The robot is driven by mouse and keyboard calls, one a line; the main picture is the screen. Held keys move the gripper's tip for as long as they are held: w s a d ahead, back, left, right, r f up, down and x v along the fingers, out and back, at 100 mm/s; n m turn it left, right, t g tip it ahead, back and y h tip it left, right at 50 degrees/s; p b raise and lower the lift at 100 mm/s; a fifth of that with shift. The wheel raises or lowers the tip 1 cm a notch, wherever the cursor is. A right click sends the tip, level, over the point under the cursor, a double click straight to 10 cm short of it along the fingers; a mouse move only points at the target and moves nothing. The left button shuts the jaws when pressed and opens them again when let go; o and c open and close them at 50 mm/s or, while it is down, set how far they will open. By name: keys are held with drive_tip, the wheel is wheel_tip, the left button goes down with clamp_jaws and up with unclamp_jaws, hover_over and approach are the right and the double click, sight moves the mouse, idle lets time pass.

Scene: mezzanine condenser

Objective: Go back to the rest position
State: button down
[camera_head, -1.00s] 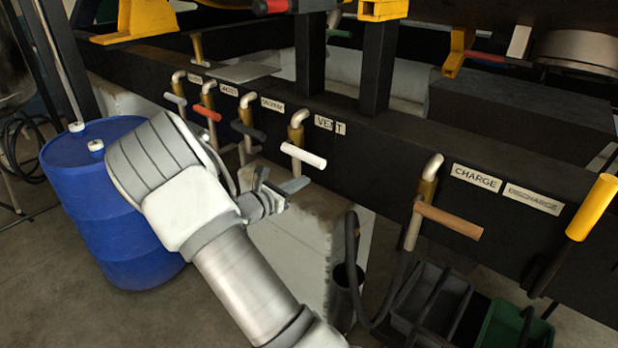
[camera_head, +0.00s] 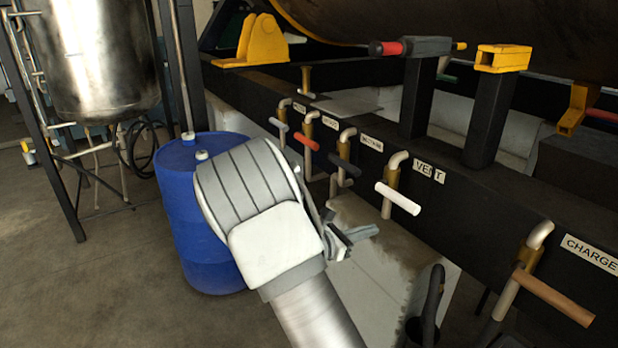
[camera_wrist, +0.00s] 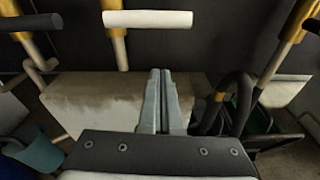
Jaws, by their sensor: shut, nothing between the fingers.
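My gripper (camera_head: 352,238) is shut and empty in the head view, to the right of my pale wrist and in front of the black beam. It stands apart from the valve handles, below and left of the white VENT handle (camera_head: 397,198). In the wrist view my gripper (camera_wrist: 160,75) has its two grey fingers together with nothing between them. There the white handle (camera_wrist: 147,19) lies beyond the fingertips, near the top edge.
A black beam (camera_head: 470,200) carries several valves, including red (camera_head: 306,140), dark (camera_head: 344,165) and tan (camera_head: 553,297) handles. A blue drum (camera_head: 195,235) stands behind my wrist on the left. A steel tank (camera_head: 100,65) is at far left. Floor is open at lower left.

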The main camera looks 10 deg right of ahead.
drive_tip(key=s+r+m+g+y, duration=0.2)
drive_tip(key=s+r+m+y, duration=0.15)
drive_tip(key=s+m, duration=0.35)
drive_tip(key=s+r+m+g+y, duration=0.3)
drive_tip(key=s+m+y, duration=0.15)
drive_tip(key=s, duration=0.45)
drive_tip(key=s+a+r+m+t+y, duration=0.2)
drive_tip(key=s+a+r+m+y, duration=0.1)
drive_tip(key=s+a, duration=0.3)
drive_tip(key=s+a+r+m+t+y, duration=0.3)
drive_tip(key=s+a+r+m+y, duration=0.1)
drive_tip(key=s+a+m, duration=0.2)
drive_tip(key=shift+s+a, duration=0.6)
drive_tip(key=shift+a, duration=0.15)
drive_tip(key=shift+m, duration=0.25)
